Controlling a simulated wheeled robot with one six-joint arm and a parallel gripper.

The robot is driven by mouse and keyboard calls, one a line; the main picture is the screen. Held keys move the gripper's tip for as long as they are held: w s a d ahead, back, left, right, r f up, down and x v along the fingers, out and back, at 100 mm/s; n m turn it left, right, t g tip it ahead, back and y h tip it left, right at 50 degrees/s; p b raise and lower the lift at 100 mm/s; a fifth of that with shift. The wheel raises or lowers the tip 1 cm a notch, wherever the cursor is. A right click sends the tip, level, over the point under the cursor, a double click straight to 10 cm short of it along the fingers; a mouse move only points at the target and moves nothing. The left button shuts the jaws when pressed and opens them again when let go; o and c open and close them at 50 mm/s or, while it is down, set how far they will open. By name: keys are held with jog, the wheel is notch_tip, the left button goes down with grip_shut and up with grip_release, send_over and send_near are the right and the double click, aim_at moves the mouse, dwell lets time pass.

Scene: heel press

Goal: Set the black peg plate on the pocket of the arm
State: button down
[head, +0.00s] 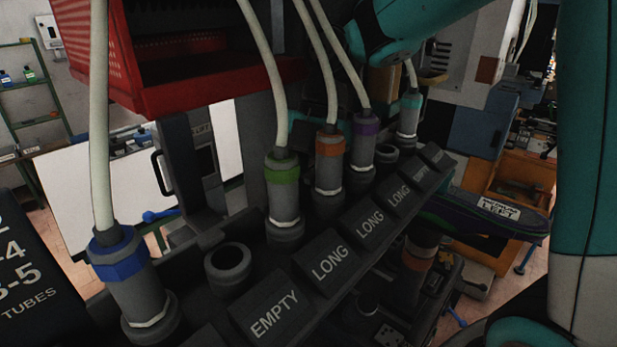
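I cannot make out the black peg plate for certain. A small dark plate with pale dots (388,335) shows at the bottom edge, partly cut off, and I cannot tell whether it is that plate. A long dark piece with purple and green edges (470,214) and a white label reading "LEFT" reaches out at the right. I cannot tell whether it is the arm with the pocket, and no pocket shows clearly. My teal arm crosses the top and right side. My gripper's fingers are not in view.
A dark rack with sloped labels (331,262) reading "EMPTY" and "LONG" runs diagonally across the middle. Grey holders with blue (120,262), green (283,172), orange, purple and teal bands carry pale hoses. An empty socket (229,263) stands between blue and green. A red bin (200,75) hangs above.

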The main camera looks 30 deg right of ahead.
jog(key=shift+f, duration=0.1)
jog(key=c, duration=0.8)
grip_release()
